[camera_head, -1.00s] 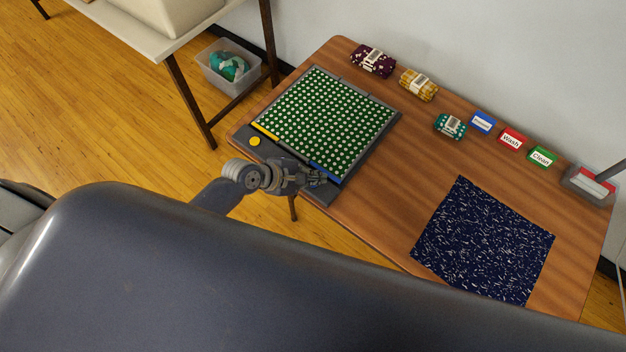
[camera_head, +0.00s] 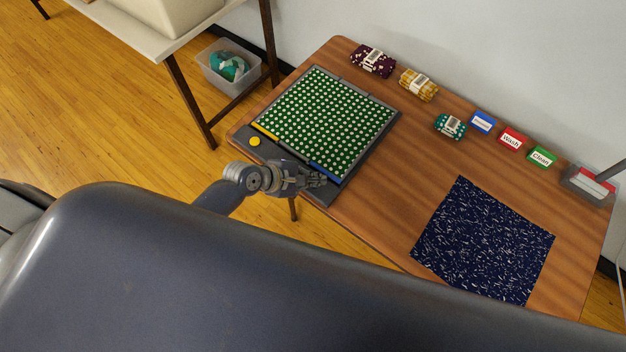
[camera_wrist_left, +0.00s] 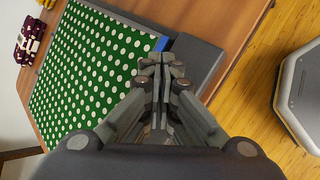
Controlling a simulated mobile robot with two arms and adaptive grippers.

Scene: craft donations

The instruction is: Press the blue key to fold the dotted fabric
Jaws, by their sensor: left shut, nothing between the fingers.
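The green fabric with white dots (camera_head: 335,120) lies flat on a dark grey folding board (camera_head: 378,143) at the left of the wooden table; it also shows in the left wrist view (camera_wrist_left: 85,65). A blue strip (camera_head: 326,170) edges the board's near right side, and its end shows in the left wrist view (camera_wrist_left: 161,44). The blue key itself is not seen; my gripper covers that part of the board. A yellow key (camera_head: 255,141) sits at the board's left corner by a yellow strip. My left gripper (camera_head: 322,181) is shut and empty, over the board's near edge beside the blue strip.
A navy patterned fabric (camera_head: 484,240) lies flat at the right. Folded bundles in maroon (camera_head: 373,61), yellow (camera_head: 419,84) and teal (camera_head: 450,126) lie along the back, with blue, red and green labels (camera_head: 541,157) and a clear bin (camera_head: 588,184). Bare wood lies between the board and navy fabric.

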